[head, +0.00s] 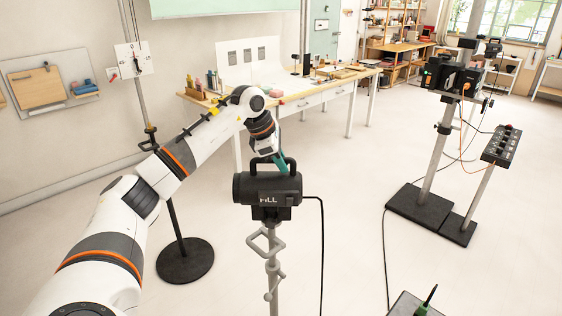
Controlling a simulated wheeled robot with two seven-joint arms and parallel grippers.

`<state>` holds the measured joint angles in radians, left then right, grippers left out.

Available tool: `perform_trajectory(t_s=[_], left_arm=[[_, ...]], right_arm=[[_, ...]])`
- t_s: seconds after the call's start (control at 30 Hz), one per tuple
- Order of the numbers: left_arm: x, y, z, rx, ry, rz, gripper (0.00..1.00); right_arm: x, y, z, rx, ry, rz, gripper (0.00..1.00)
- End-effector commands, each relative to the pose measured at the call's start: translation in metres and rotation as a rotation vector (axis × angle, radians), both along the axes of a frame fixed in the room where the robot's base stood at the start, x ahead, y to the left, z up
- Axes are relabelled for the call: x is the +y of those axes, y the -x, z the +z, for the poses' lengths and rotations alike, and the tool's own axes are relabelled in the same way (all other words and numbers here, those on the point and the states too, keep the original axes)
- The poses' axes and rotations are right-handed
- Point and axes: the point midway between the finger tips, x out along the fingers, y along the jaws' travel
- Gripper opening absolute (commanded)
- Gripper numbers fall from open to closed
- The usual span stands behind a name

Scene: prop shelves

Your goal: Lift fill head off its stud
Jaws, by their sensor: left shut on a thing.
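The fill head (267,190) is a black lamp housing marked FILL, with a black handle loop on top. It sits upright at the top of a grey stand (273,262), and I see no clear gap between them. The stud itself is hidden at the joint under the head. My left gripper (280,163) reaches down from behind and is shut on the handle of the fill head. Its fingertips are partly hidden by the handle.
A cable (322,240) hangs from the head's right side. A stand with a round black base (185,260) is close to my left arm. A table (320,95) with small items is behind. A camera stand (425,205) and control box (502,147) stand right. Floor between is mostly clear.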

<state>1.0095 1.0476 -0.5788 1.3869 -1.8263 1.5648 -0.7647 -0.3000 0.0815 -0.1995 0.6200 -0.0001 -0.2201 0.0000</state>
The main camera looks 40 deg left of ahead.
Motion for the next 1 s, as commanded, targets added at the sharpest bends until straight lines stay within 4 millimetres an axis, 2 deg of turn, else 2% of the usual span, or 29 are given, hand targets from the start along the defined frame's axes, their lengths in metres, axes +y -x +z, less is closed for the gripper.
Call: perform_trajectory(t_s=[0.93, 0.97, 1.0], left_arm=[[0.0003, -0.0001, 0.0007, -0.002, 0.0, 0.001, 0.0], [0.0003, -0.0001, 0.0007, -0.002, 0.0, 0.001, 0.11], [0.0002, -0.0001, 0.0009, -0.002, 0.0, 0.001, 0.04]], right_arm=[[0.0026, 0.0001, 0.0001, 0.0, -0.003, -0.001, 0.0], [0.0026, 0.0001, 0.0001, 0.0, -0.003, -0.001, 0.0], [0.0026, 0.0001, 0.0001, 0.0, -0.003, -0.001, 0.0]])
